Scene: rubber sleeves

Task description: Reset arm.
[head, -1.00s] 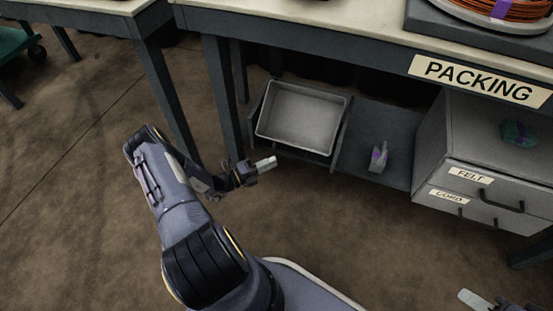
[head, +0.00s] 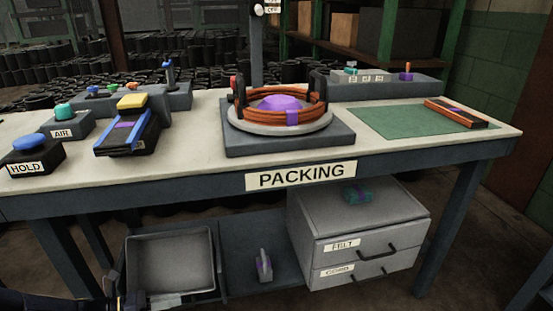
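My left gripper (head: 166,300) shows at the bottom left edge, low in front of the grey bin (head: 213,262) under the packing table. Its pale fingers overlap the bin's front rim in the picture, and I cannot tell whether they are open or shut. Nothing is visibly held in it. The dark end of my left arm (head: 45,300) comes in along the bottom left edge. My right gripper is out of view.
The packing table (head: 200,165) carries an orange coil (head: 255,117) on a round plate, a HOLD button (head: 32,157), an AIR button (head: 66,122) and a green mat (head: 405,128). Below are a drawer unit (head: 365,235) and a small grey-purple tool (head: 264,266).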

